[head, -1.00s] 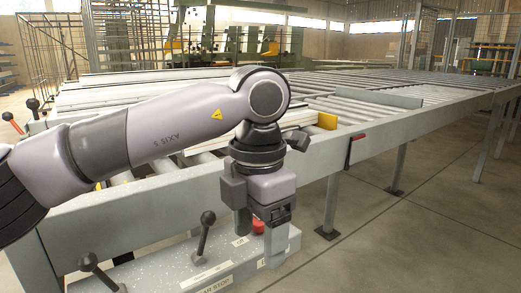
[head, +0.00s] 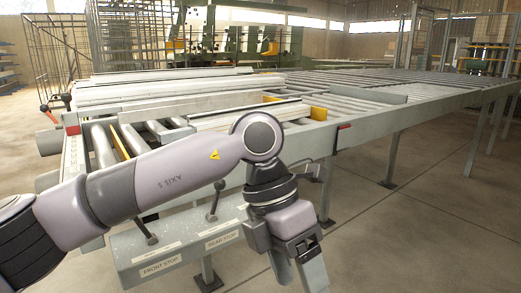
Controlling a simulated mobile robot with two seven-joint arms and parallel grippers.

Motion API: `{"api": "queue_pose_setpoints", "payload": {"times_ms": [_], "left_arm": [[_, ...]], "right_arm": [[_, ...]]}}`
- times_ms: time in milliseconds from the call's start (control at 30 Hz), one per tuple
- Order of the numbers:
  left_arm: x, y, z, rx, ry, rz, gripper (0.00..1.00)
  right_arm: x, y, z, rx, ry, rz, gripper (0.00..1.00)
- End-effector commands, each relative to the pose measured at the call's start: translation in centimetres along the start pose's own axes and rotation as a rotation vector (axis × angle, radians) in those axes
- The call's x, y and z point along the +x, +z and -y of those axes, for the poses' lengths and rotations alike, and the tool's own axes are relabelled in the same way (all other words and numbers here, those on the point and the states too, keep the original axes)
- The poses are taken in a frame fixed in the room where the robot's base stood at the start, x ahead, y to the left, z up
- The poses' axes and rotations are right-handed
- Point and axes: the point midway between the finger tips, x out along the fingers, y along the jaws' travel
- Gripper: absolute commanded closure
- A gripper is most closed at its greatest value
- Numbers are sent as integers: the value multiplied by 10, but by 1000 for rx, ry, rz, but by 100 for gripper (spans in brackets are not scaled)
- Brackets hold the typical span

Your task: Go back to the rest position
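My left arm comes in from the left and crosses in front of the bench. Its gripper (head: 298,270) hangs at the lower middle, fingers pointing down and apart, with nothing visible between them. The fingertips are near the bottom picture edge. The gripper is to the right of the grey control panel (head: 188,243), in front of its right end. A front stop lever (head: 144,231) with a black knob leans left on the panel. A rear stop lever (head: 214,200) stands near the panel's middle, leaning slightly right. My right gripper is not in view.
The roller bench (head: 400,116) runs back to the right, with long pale profiles (head: 165,88) on its left part. Another red handle (head: 44,108) is at the far left. The floor (head: 430,220) at right is clear.

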Motion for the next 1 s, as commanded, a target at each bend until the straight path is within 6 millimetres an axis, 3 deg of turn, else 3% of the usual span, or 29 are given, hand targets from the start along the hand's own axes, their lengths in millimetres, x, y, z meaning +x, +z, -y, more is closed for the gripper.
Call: {"api": "queue_pose_setpoints", "payload": {"times_ms": [200, 400, 500, 633, 767, 1000], "left_arm": [[21, 17, 61, 8, -460, 170, 28], [5, 31, 97, -84, -881, 369, 28], [-11, 37, 102, -165, -1076, 476, 28], [-33, 42, 92, -309, -1310, 618, 28], [-50, 41, 66, -489, -1518, 760, 28], [-52, 19, -13, -921, -1814, 1013, 28]], "right_arm": [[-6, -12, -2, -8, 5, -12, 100], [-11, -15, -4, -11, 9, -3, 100], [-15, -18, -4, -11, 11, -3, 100], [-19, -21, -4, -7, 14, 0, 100], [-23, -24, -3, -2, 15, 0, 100], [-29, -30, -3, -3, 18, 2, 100]]}}
